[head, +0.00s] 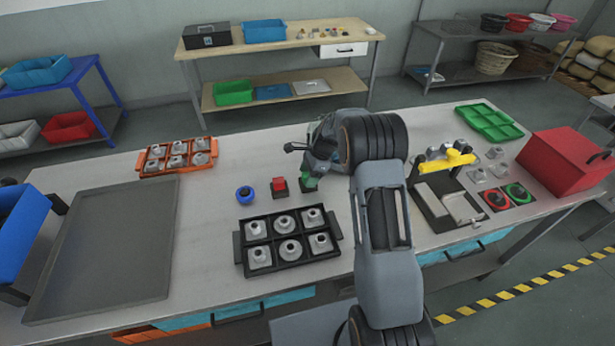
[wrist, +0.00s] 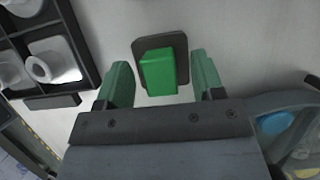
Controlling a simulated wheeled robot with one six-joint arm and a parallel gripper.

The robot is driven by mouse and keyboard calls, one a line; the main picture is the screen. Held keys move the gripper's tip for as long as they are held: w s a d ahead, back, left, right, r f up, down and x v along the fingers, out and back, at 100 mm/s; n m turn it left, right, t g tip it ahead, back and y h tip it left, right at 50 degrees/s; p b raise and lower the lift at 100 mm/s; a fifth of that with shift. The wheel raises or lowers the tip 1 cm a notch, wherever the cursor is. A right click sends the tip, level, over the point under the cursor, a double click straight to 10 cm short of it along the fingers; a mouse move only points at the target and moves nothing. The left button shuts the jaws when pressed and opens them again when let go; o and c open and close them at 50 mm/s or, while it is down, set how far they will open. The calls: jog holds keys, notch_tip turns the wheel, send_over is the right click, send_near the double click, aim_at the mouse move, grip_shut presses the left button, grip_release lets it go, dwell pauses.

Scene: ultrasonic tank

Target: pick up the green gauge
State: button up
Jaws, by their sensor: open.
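The green gauge is a green block (wrist: 160,74) upright on a dark, rounded square base on the pale tabletop. In the wrist view it appears between the two green fingers of my gripper (wrist: 160,62), with a clear gap on each side. My gripper is open and nothing is held. In the head view my gripper (head: 309,176) is low over the table, just right of a red gauge (head: 279,186).
A blue round piece (head: 245,193) stands left of the red gauge. A black tray of grey parts (head: 238,248) lies in front and shows at the wrist view's upper left. An orange tray (head: 146,165) is further left. A yellow-handled fixture (head: 432,203) stands right of my arm.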

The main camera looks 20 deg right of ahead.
jog(key=shift+a+f, duration=0.1)
jog(key=shift+f, duration=0.2)
jog(key=c, duration=1)
jog(key=shift+r, duration=0.1)
